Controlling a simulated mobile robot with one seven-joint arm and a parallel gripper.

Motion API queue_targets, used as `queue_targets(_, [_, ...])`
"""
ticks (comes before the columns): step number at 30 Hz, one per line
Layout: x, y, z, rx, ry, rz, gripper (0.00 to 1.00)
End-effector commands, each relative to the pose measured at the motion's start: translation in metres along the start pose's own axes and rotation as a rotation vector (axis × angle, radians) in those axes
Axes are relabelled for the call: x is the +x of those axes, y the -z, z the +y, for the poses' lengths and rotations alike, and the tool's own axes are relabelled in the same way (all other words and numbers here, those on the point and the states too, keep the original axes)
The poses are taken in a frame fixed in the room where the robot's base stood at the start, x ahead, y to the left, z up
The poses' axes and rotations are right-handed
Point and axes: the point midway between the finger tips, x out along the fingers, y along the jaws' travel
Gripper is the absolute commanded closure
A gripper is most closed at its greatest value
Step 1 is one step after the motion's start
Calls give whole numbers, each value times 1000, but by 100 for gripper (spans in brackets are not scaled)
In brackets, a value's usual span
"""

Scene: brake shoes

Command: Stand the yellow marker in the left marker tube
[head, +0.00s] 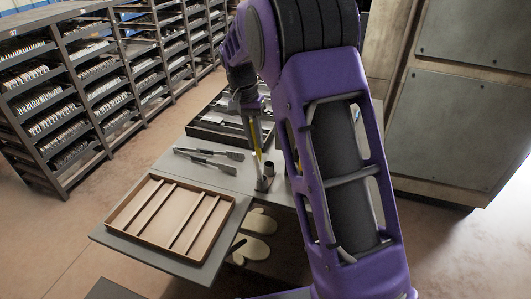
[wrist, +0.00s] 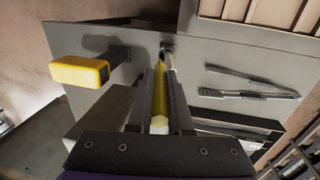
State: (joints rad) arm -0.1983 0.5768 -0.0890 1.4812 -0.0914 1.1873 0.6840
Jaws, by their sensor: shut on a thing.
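My gripper (wrist: 160,92) is shut on the yellow marker (wrist: 160,88), which lies lengthwise between the two fingers. In the head view the yellow marker (head: 256,143) hangs nearly upright from my gripper (head: 249,112), its lower end close to the marker tubes. One tube (head: 262,184) is below the marker; a darker tube (head: 269,168) stands just to its right. In the wrist view a small tube opening (wrist: 167,47) shows beyond the marker's far end. I cannot tell whether the marker's end is inside a tube or just above it.
A tan tray (head: 168,219) with dividers lies at the front left of the grey table. Tongs (head: 210,160) lie left of the tubes, and a dark tray (head: 218,126) is behind. In the wrist view a yellow block-like thing (wrist: 80,72) stands to the left.

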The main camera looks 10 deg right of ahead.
Motion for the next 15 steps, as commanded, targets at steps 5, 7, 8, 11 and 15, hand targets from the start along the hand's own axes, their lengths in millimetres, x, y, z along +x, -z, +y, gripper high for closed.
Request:
queue_targets(5, [0, 44, 0, 3, 0, -1, 100])
queue_targets(7, [0, 58, 0, 2, 0, 0, 100])
queue_targets(8, [0, 63, 0, 1, 0, -1, 100])
queue_targets(11, [0, 80, 0, 1, 0, 0, 100])
queue_targets(15, [23, 84, -4, -2, -3, -5, 100])
